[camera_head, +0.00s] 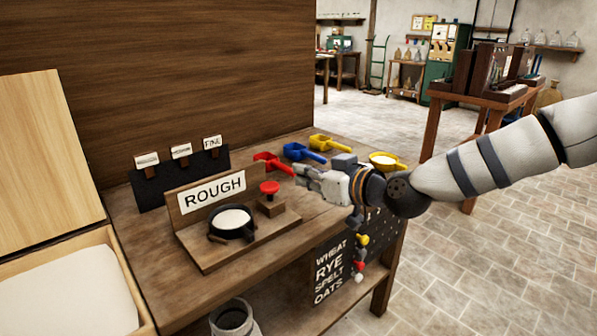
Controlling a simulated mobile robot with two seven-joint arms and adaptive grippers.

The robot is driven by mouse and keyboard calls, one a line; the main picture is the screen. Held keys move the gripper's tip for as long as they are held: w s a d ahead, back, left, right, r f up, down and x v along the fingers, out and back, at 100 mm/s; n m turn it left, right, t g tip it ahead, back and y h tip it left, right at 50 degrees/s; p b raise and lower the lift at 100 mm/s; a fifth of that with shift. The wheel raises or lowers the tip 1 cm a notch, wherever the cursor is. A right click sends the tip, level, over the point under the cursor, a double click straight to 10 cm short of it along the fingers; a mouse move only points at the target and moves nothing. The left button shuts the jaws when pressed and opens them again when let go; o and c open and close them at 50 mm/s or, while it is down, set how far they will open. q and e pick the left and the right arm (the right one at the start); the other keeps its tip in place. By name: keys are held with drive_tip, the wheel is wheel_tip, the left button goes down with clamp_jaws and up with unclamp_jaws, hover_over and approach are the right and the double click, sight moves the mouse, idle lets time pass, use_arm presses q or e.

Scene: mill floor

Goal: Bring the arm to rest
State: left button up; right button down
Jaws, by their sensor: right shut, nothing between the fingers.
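My right arm (465,172) comes in from the right and reaches over the right part of the wooden bench (180,303). My right gripper (306,176) is shut and empty. It is above the bench top, just right of the red knob (269,188) on its small wooden block. I cannot tell its exact height above the bench. My left gripper is not in view.
A ROUGH sign (213,191) stands behind a black bowl of white powder (232,223). Red (273,161), blue (300,152) and yellow (329,143) scoops lie behind my gripper. A yellow dish (386,160) sits near the bench's right end. Open floor (480,260) lies right.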

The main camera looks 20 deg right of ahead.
drive_tip(key=shift+f, duration=0.1)
drive_tip(key=s+a+f+m+g+h, duration=0.1)
drive_tip(key=s+a+f+g, duration=0.35)
drive_tip(key=s+f, duration=0.8)
drive_tip(key=s+a+f+m+g, duration=0.1)
drive_tip(key=s+a+f+g, duration=0.3)
drive_tip(key=s+f, duration=0.8)
drive_tip(key=s+d+f+g+h, duration=0.1)
drive_tip(key=s+d+f+g, duration=0.1)
drive_tip(key=s, duration=0.6)
drive_tip(key=s+d+f+m+g+h, duration=0.1)
drive_tip(key=s+d+f+g, duration=0.2)
drive_tip(key=s, duration=0.5)
drive_tip(key=s+d+f+m+g+h, duration=0.1)
drive_tip(key=s+f, duration=0.3)
drive_tip(key=s, duration=0.4)
drive_tip(key=shift+s+d+g+h, duration=0.2)
drive_tip(key=shift+d+g+h, duration=0.4)
drive_tip(key=shift+d+g, duration=0.25)
